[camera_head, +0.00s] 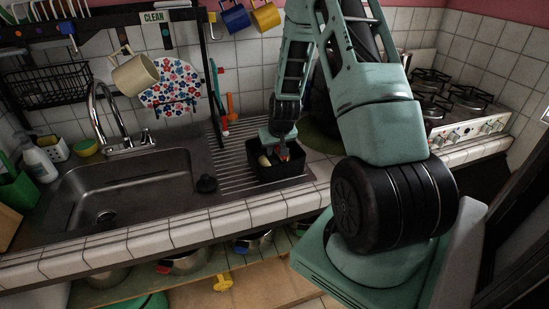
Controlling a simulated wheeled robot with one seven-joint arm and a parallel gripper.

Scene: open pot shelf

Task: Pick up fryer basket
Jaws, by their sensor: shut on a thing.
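The fryer basket appears to be the small black open-topped container (282,172) on the ribbed drainboard, right of the sink. A small pale item (264,161) shows at its left inside edge. My gripper (282,154) points down at the basket's upper rim and is shut on it. Small red-orange parts show at the fingertips. The fingers are small in the picture, and the exact contact is partly hidden by the gripper body. The basket looks upright, and I cannot tell whether it touches the drainboard.
The steel sink (75,185) with its tall faucet (112,120) lies left. A black sink plug (206,184) sits on the drainboard. A beige mug (135,74) and a floral board (172,86) hang behind. The stove (465,105) stands right. Pots (185,262) fill the shelf below.

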